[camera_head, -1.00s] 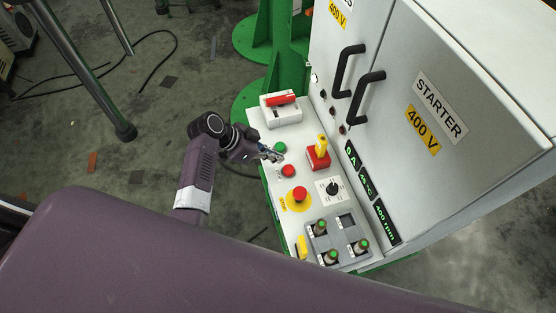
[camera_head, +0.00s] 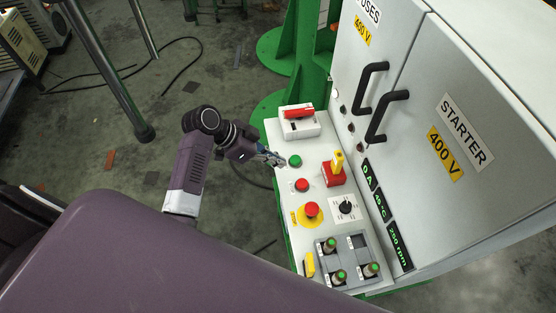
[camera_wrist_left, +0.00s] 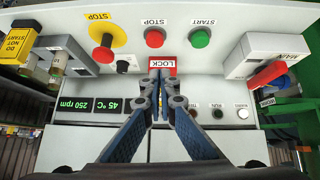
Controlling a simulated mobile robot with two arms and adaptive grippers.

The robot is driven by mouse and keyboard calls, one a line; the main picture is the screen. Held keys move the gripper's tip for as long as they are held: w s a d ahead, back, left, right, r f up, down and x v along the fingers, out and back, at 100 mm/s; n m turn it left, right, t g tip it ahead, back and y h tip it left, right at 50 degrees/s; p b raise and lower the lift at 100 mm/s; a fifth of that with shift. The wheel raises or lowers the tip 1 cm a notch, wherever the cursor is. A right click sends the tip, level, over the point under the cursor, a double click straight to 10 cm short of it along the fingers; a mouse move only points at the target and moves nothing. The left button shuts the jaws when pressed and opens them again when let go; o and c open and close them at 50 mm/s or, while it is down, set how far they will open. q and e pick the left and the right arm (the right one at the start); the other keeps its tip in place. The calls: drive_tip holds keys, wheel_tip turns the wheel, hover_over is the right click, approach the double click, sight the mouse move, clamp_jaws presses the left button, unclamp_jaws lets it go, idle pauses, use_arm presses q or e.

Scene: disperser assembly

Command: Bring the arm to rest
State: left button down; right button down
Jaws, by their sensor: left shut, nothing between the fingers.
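My left gripper (camera_head: 279,160) is shut and empty, at the left edge of the white control panel (camera_head: 313,150) in the head view. Its tips appear beside the green start button (camera_head: 295,161); the gap to it is hard to judge. The red stop button (camera_head: 302,185) is just below. In the left wrist view the closed fingertips (camera_wrist_left: 160,78) overlap the red LOCK base (camera_wrist_left: 162,64), between the red stop button (camera_wrist_left: 155,38) and the green start button (camera_wrist_left: 201,38). My right gripper is not in view.
A starter cabinet (camera_head: 440,110) with black handles stands behind the panel. On the panel are a red-handled main switch (camera_head: 298,113), a yellow-handled lock (camera_head: 337,160), an emergency stop (camera_head: 312,209) and a grey tray (camera_head: 327,257). Open floor (camera_head: 90,120) lies to the left.

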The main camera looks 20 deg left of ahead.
use_arm(q)
drive_tip(key=s+f+n+g+y, duration=0.1)
drive_tip(key=s+f+n+y, duration=0.3)
drive_tip(key=s, duration=0.8)
drive_tip(key=s+r+n+y, duration=0.3)
drive_tip(key=s+r+n, duration=0.15)
drive_tip(key=s, duration=0.65)
wheel_tip(320, 180, down, 28)
drive_tip(key=s+a+g, duration=0.1)
drive_tip(key=s, duration=0.1)
drive_tip(key=s+a+f+g, duration=0.1)
drive_tip(key=s+a+f, duration=0.2)
drive_tip(key=s+f, duration=1.2)
drive_tip(key=shift+s+f+b, duration=0.2)
drive_tip(key=shift+s+b, duration=0.1)
drive_tip(key=shift+s, duration=0.55)
idle(2.0)
